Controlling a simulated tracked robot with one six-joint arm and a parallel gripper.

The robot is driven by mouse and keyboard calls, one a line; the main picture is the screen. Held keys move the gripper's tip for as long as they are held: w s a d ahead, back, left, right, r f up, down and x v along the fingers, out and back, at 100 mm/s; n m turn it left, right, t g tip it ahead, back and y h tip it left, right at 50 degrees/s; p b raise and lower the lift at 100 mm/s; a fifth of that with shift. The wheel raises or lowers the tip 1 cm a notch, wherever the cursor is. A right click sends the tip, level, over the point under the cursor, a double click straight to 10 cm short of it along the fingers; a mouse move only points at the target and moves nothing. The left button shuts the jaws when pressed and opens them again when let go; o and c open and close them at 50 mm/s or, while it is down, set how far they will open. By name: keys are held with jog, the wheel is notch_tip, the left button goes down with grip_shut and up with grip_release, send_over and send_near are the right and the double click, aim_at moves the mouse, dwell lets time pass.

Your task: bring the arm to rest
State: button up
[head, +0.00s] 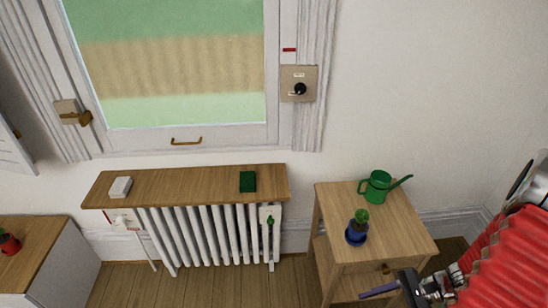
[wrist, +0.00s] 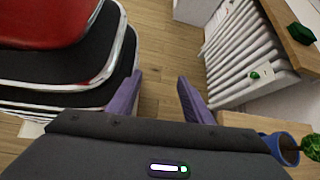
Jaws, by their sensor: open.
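My gripper (head: 378,291) shows at the bottom right of the head view, at the front edge of the small wooden side table. In the wrist view, its two purple fingers (wrist: 160,92) stand apart with nothing between them, over the wooden floor. A blue pot with a green plant (head: 356,234) stands on the side table (head: 395,225), and it also shows at the right edge of the wrist view (wrist: 282,146). My arm's red sleeve fills the lower right of the head view.
A green watering can (head: 377,186) stands behind the pot. A white radiator (head: 215,235) stands under a wooden shelf (head: 195,184) holding a white block (head: 120,187) and a green block (head: 248,181). A cabinet (head: 60,265) with a red pot (head: 9,244) is at left. Floor (head: 200,285) before the radiator is clear.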

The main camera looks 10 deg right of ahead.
jog(key=w+a+r+n+g+h, duration=0.1)
jog(key=a+r+n+h, duration=0.1)
jog(key=r+n+h, duration=0.55)
jog(key=a+r+n+g+h, duration=0.1)
jog(key=a+r+n+h, duration=0.2)
jog(key=r, duration=0.8)
jog(key=a+r+n+t, duration=0.6)
jog(key=a+r, duration=0.5)
jog(key=r, duration=0.4)
jog(key=shift+s+a+n, duration=0.2)
jog(key=shift+a+n, duration=0.05)
jog(key=shift+n, duration=0.4)
jog(key=shift+f, duration=0.1)
